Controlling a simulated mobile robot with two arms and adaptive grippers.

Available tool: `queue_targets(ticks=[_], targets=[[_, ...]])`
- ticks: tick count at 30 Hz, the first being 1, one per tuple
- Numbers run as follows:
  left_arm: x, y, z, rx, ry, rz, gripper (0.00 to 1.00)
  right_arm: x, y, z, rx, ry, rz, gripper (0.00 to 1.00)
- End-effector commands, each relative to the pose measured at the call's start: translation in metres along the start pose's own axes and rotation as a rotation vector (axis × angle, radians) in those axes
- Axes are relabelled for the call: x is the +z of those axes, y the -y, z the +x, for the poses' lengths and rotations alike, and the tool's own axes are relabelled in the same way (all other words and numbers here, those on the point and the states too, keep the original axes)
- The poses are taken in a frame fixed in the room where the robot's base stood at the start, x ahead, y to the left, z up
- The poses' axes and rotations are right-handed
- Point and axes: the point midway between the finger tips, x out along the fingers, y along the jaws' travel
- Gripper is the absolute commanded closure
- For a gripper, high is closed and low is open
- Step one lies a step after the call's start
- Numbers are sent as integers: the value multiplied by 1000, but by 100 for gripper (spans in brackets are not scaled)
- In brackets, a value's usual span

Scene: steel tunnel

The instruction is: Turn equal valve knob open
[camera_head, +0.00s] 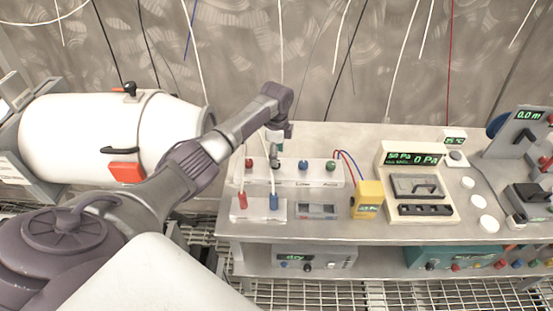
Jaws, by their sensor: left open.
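A white valve manifold (316,178) stands on the steel table, with a row of small knobs along its top. A red knob (249,163), a blue knob (303,165) and a green knob (331,166) show on it. My left arm reaches in from the left, and my left gripper (275,148) points down over the row, between the red and blue knobs. It is open. The knob spot beneath it is mostly hidden by the gripper, and I cannot tell whether the fingers touch anything. No knob label is readable. My right gripper is not in view.
A white block with red and blue fittings (246,209) stands in front of the manifold. A yellow meter (367,199) and a pressure gauge reading 0 Pa (422,207) stand to the right. A large white tank (110,135) lies at left. Cables hang behind.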

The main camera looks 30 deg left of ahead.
Motion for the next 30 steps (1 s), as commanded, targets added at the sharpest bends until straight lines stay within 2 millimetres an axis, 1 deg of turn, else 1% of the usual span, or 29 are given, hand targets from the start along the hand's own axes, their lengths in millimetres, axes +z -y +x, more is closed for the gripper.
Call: queue_targets(ticks=[1,6,9,12,15,18,30], targets=[[1,2,-13,-6,-1,0,40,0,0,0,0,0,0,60],[1,1,-49,-5,-1,0,40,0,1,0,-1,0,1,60],[1,1,-67,-5,0,-1,40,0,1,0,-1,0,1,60],[0,1,-79,-4,0,-1,40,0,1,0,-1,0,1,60],[0,1,-86,-3,0,-1,40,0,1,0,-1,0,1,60],[0,1,-89,-2,0,-1,40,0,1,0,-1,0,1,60],[0,1,-88,-2,0,-1,40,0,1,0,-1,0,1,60]])
